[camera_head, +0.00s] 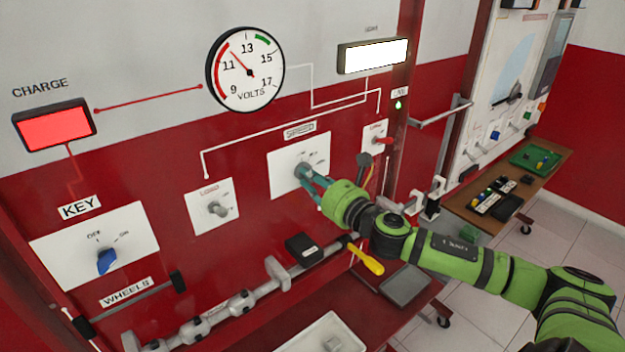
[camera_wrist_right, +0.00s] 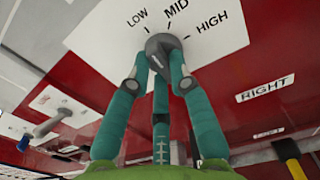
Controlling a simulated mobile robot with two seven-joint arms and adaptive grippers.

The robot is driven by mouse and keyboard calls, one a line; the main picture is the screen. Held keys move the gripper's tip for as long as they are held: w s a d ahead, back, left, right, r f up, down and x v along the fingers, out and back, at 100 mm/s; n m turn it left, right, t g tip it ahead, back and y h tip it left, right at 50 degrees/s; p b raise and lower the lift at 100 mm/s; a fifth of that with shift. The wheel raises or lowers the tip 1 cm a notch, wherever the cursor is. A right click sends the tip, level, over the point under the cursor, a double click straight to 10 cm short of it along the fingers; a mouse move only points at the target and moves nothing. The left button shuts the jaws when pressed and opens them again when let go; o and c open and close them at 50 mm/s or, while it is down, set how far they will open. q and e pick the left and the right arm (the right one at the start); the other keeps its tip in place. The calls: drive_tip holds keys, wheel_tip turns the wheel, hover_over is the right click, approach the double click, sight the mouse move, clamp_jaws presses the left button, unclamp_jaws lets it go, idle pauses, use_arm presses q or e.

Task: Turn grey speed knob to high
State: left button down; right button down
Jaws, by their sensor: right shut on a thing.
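The grey speed knob (camera_head: 303,169) is on a white plate (camera_head: 284,160) on the red panel. In the right wrist view the knob (camera_wrist_right: 164,45) sits below the printed labels LOW, MID and HIGH. Its narrow end faces up towards the labels, but I cannot tell exactly which mark it points at. My right gripper (camera_head: 310,180) is shut on the knob, with its teal fingers around it in the right wrist view (camera_wrist_right: 162,72). The fingers hide part of the knob's lower side. My left gripper is not in view.
A smaller grey knob (camera_head: 217,208) on its own plate is to the left, and a red switch (camera_head: 384,140) is to the right. A blue key knob (camera_head: 106,261) is far left.

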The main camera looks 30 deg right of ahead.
drive_tip(key=shift+d+r+m+p, duration=0.1)
drive_tip(key=shift+m+p, duration=0.4)
drive_tip(key=shift+m, duration=2.35)
drive_tip(key=shift+d+r+m+p, duration=0.1)
drive_tip(key=shift+m+p, duration=0.4)
drive_tip(key=shift+m, duration=2.4)
drive_tip(key=shift+d+r+m+p, duration=0.1)
drive_tip(key=shift+m+p, duration=0.4)
drive_tip(key=shift+m, duration=2.65)
drive_tip(key=c, duration=1.1)
unclamp_jaws()
drive_tip(key=s, duration=1.2)
drive_tip(key=shift+d, duration=0.4)
